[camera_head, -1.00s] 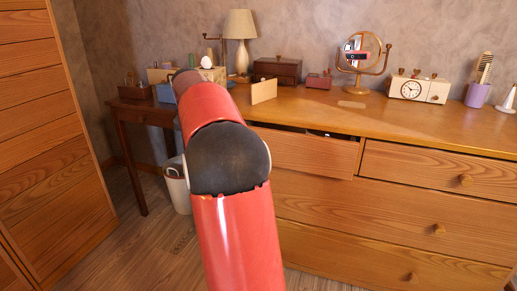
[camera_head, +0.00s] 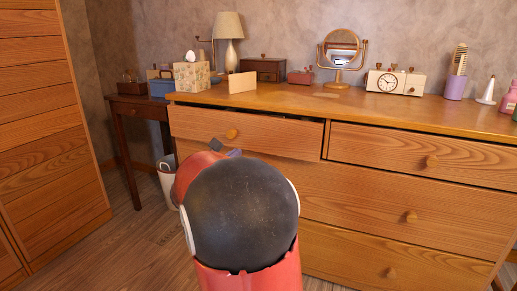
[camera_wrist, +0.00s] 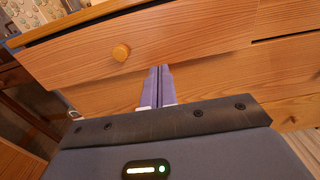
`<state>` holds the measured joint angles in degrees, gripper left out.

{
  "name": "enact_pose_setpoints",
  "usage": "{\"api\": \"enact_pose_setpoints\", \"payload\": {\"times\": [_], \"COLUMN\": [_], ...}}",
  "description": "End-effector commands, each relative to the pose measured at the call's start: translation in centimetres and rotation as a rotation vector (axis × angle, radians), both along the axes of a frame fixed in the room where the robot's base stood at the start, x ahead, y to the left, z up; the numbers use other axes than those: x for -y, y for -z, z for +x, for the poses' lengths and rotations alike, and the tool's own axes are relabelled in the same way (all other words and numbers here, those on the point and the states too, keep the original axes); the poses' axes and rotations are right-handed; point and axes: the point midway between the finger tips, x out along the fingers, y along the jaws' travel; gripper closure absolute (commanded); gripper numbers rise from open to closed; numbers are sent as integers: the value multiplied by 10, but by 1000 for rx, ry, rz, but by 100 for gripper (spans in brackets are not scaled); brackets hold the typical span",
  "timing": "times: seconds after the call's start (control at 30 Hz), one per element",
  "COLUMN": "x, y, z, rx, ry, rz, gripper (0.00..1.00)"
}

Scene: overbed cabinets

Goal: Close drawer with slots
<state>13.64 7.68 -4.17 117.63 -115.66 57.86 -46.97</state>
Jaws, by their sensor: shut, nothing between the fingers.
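The top left drawer (camera_head: 270,135) of the wide wooden dresser stands slightly out, with a dark gap along its top edge; its contents are hidden. It has a round wooden knob (camera_head: 231,133). In the wrist view the drawer front (camera_wrist: 190,38) and knob (camera_wrist: 121,52) are ahead. My gripper (camera_wrist: 160,70) is shut and empty, its fingertips by the drawer's lower edge, to the right of and below the knob. I cannot tell whether they touch. In the head view my arm mostly hides the gripper.
The top right drawer (camera_head: 425,160) and the lower drawers sit beside and below. On the dresser top (camera_head: 340,103) stand a tissue box (camera_head: 192,77), lamp (camera_head: 229,35), round mirror (camera_head: 341,52) and clock (camera_head: 388,82). A white bin (camera_head: 167,180) and a side table (camera_head: 130,110) are at left.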

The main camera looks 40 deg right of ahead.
Motion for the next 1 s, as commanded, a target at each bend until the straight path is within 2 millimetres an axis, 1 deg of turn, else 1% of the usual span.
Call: {"api": "enact_pose_setpoints", "payload": {"times": [0.07, 0.17, 0.5, 0.63, 0.8, 1.0], "x": [5, 19, 85, 107, 123, 129], "y": [0, 0, 0, 0, -1, 0], "z": [2, 7, 35, 43, 50, 53], "rx": [-3, -3, -2, -1, 0, -1], "ry": [-1, 2, 2, 3, 1, -1], "rz": [-3, -3, -2, -1, -2, -1], "gripper": [100, 100, 100, 100, 100, 100]}}
